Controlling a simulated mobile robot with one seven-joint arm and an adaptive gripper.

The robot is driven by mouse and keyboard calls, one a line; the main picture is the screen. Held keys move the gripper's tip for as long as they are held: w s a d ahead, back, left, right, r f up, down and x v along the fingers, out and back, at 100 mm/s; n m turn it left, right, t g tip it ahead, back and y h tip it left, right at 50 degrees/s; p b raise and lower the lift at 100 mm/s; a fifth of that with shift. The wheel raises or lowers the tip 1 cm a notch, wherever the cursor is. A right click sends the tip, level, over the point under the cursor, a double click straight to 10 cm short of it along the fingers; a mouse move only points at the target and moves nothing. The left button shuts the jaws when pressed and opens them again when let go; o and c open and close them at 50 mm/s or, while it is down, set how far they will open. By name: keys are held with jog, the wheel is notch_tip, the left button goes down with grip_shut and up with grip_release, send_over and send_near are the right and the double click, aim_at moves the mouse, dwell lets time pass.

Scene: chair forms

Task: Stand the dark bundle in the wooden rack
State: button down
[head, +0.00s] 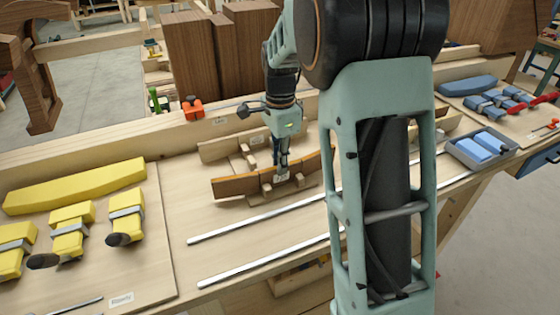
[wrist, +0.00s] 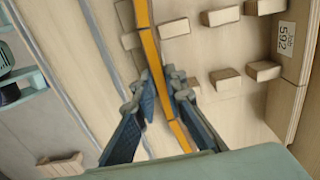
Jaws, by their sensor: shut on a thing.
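The dark bundle (head: 234,187) is a long, gently curved brown strip standing on edge, with narrow dark bands. In the wrist view its upper edge looks orange (wrist: 147,45). My gripper (head: 281,170) is shut on the bundle near its middle, with a finger (wrist: 158,90) on each side. The wooden rack (head: 222,149) is a pale board with a back wall and several small blocks. In the wrist view the bundle runs between blocks (wrist: 170,28) on its two sides. I cannot tell whether its lower edge touches the rack's base.
Two metal bars (head: 262,221) lie in front of the rack. Yellow forms and clamps (head: 75,187) lie at left, blue ones (head: 467,86) at right. An orange clamp (head: 193,109) and tall brown boards (head: 195,55) stand behind. Some bare bench shows left of the rack.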

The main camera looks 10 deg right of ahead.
jog(key=shift+f, duration=0.25)
dwell(0.3)
jog(key=c, duration=1.9)
grip_release()
jog(key=shift+r, duration=0.1)
